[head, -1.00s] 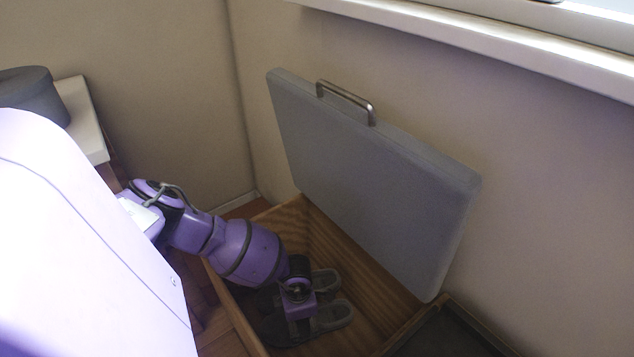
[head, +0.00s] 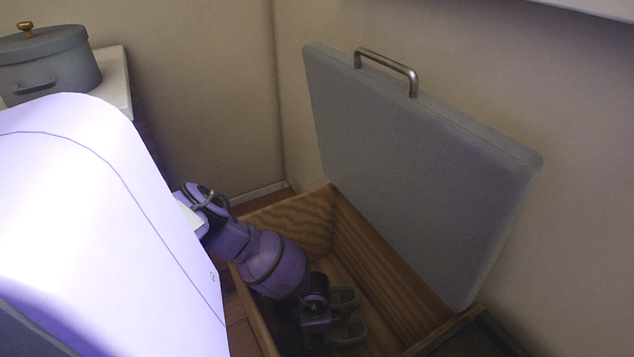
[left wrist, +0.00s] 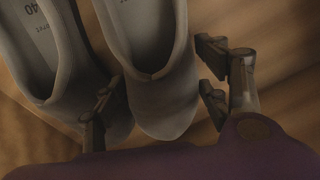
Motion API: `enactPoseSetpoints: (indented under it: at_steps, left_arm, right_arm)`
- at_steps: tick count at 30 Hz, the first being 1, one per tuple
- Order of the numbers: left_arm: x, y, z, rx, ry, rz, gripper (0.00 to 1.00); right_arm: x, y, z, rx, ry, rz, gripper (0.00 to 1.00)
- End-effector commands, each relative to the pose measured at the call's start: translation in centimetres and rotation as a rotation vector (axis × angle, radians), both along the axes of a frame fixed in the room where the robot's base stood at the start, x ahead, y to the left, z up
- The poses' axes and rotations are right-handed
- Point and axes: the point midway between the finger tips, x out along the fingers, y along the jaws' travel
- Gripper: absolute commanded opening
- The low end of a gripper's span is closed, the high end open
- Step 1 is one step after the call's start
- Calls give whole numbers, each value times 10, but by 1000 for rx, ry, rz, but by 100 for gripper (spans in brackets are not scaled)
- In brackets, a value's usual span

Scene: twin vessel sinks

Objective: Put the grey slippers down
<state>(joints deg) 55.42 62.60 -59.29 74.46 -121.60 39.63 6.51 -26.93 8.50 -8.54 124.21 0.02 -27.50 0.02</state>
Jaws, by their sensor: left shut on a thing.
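The pair of grey slippers (head: 344,297) is low inside an open wooden box, partly hidden by my left gripper (head: 318,318). In the left wrist view the two slippers (left wrist: 150,40) lie side by side, toes toward the gripper. The left gripper's fingers (left wrist: 158,88) stand on either side of the right-hand slipper's toe, one of them between the two slippers. The gripper is shut on the slippers. Whether their soles touch the box floor is hard to tell. My right gripper is in neither view.
The wooden box (head: 385,290) has its grey padded lid (head: 420,165) raised against the wall, with a metal handle (head: 388,68) on top. A grey lidded pot (head: 50,65) stands on a white surface at the left. A dark panel (head: 470,340) lies right of the box.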

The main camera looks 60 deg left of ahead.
Motion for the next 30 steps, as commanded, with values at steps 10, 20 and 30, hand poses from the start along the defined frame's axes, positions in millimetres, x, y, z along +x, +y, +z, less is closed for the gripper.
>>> enactPoseSetpoints:
  at_steps: [10,20,30]
  left_arm:
    - [1,0,-1,0,-1,0,73]
    - [1,1,-1,1,-2,0,87]
    - [2,1,29,1,-4,-1,87]
  right_arm:
    - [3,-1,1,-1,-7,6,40]
    - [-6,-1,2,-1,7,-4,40]
    - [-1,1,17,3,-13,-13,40]
